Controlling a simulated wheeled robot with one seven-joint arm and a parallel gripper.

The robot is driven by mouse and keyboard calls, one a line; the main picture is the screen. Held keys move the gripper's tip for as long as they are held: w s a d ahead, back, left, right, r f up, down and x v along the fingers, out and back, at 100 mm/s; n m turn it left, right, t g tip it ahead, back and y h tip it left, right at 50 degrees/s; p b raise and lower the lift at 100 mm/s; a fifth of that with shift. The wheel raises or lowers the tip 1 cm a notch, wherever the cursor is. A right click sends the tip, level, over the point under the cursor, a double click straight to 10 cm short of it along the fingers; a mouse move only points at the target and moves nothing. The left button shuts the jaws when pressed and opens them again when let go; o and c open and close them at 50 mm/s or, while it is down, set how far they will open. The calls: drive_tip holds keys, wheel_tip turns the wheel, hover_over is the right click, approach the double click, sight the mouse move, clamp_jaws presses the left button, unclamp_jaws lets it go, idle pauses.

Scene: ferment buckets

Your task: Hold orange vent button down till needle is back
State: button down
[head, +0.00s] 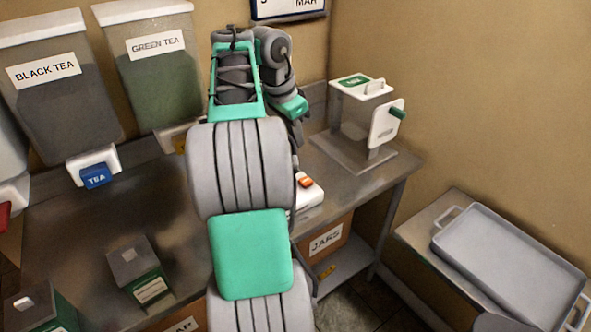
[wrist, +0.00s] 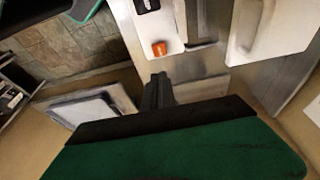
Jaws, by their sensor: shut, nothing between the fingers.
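The orange vent button (head: 305,182) sits on a low white device (head: 311,197) on the metal bench, partly hidden behind my arm in the head view. In the wrist view the orange button (wrist: 159,48) shows on the white top of the device (wrist: 165,22). My gripper (wrist: 158,80) is shut and empty. In the wrist view its dark fingertips lie just below the button, with a gap in the picture; I see no contact. A black part (wrist: 146,5) is cut by the top edge. No needle can be made out.
A clear-walled box with a white lid (head: 362,92) stands behind the device at the bench's right end. Black tea (head: 60,85) and green tea (head: 155,70) buckets stand at left. Small dark boxes (head: 133,262) sit on the front bench. A grey tray (head: 508,262) lies at right.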

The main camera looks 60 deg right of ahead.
drive_tip(key=shift+a, duration=0.1)
drive_tip(key=b, duration=0.6)
approach(306, 180)
drive_tip(key=x, duration=0.5)
drive_tip(key=shift+s+f, duration=0.15)
drive_tip(key=shift+f, duration=0.55)
